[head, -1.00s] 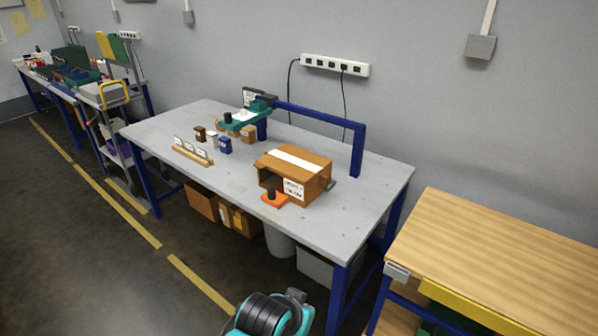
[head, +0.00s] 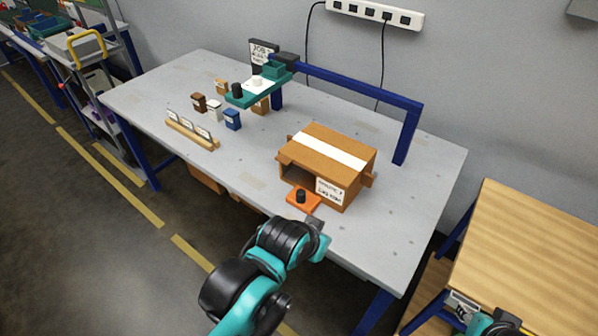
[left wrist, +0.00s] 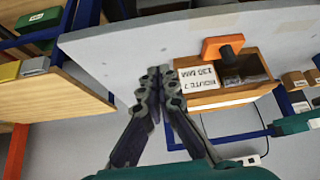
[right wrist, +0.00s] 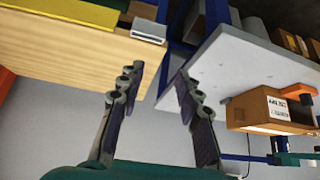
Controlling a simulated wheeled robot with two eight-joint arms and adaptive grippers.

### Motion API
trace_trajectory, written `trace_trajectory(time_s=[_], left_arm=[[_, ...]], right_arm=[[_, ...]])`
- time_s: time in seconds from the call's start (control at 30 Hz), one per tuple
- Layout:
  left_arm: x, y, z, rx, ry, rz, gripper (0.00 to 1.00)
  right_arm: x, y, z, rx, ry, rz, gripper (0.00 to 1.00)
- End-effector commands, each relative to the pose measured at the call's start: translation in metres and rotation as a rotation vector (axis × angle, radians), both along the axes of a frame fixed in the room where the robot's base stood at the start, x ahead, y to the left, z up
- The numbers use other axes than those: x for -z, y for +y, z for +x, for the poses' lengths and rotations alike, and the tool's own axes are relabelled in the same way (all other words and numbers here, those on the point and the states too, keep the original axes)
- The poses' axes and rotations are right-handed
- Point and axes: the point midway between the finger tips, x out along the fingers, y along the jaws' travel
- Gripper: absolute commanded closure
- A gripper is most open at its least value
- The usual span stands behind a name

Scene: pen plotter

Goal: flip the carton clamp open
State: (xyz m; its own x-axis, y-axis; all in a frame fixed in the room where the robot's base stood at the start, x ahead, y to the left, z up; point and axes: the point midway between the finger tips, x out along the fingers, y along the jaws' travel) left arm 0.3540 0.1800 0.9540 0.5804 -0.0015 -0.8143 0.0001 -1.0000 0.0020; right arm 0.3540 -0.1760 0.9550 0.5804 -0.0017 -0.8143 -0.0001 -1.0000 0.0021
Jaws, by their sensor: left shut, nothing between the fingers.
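A brown carton (head: 328,160) with a white strip on top and a white label lies on the grey table, its open side facing front left. An orange clamp plate (head: 303,208) with a black knob (head: 301,196) sits at its front edge. The left wrist view also shows the orange plate (left wrist: 214,47) and the label (left wrist: 198,78). My left gripper (head: 316,224) is shut and empty, near the table's front edge, just in front of the orange plate and apart from it. My right gripper (right wrist: 157,75) is open and empty, away from the carton.
A teal arm with a blue post and rail (head: 350,88) stands behind the carton. Small boxes (head: 214,108) and a wooden card rack (head: 190,132) are at the left. A wooden bench (head: 535,260) stands at the right. The table's front left is mostly clear.

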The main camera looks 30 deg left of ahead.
Motion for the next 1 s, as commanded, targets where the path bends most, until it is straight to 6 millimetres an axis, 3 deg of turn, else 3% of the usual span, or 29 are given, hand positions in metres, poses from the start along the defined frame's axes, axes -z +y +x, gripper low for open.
trace_trajectory(time_s=[0.17, 0.23, 0.27, 0.47, 0.7, 0.83, 1.0], left_arm=[[0.0, 0.0, 0.0, 0.0, 0.0, 0.0, 1.0], [0.0, 0.0, 0.0, 0.0, 0.0, 0.0, 1.0], [-0.001, 0.001, 0.001, -0.001, 0.001, 0.0, 1.0], [-0.02, 0.015, 0.024, -0.024, 0.038, 0.006, 1.0], [-0.043, 0.069, 0.091, -0.075, 0.147, 0.011, 1.0], [-0.038, 0.104, 0.123, -0.096, 0.204, 0.004, 1.0], [-0.021, 0.14, 0.149, -0.111, 0.257, -0.009, 1.0]], right_arm=[[0.0, 0.0, 0.0, 0.0, 0.0, 0.0, 0.66], [0.0, 0.0, 0.0, 0.0, 0.0, 0.0, 0.54], [-0.001, 0.0, 0.0, 0.0, 0.0, 0.0, 0.54], [-0.015, 0.0, 0.0, 0.0, 0.0, 0.0, 0.54], [-0.05, 0.0, 0.0, 0.0, 0.0, 0.0, 0.54], [-0.066, 0.0, 0.0, 0.0, 0.0, 0.0, 0.54], [-0.08, 0.0, 0.0, 0.0, 0.0, 0.0, 0.54]])
